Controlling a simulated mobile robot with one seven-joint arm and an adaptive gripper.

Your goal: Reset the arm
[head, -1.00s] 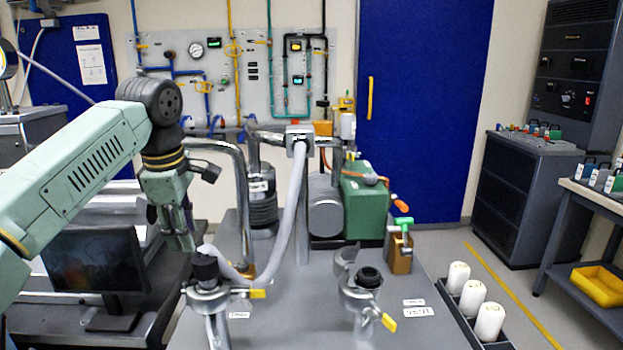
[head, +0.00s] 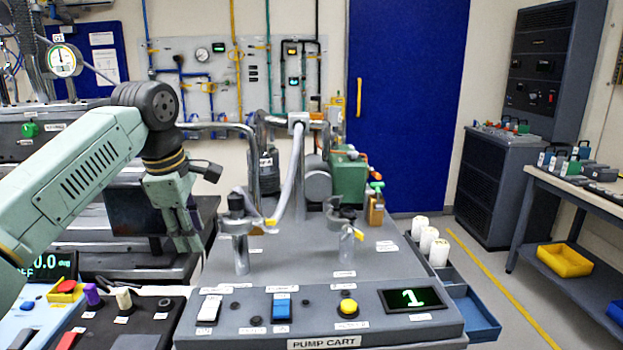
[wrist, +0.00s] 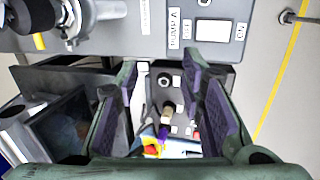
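My gripper (head: 185,238) hangs at the end of my bent arm, at the left in the head view, pointing down. In the wrist view my gripper (wrist: 165,80) is open, its two purple-padded fingers wide apart with nothing held between them. In the head view it appears just left of the grey pump cart (head: 300,262), apart from the cart's clamps and hose. In the wrist view a dark control panel (wrist: 183,85) with knobs shows below and between the fingers.
The pump cart's front has a white switch (head: 209,308), a blue switch (head: 282,307), a yellow button (head: 348,306) and a display reading 1 (head: 411,298). A black control panel (head: 118,318) with knobs lies at lower left. The floor (head: 520,285) at right is clear.

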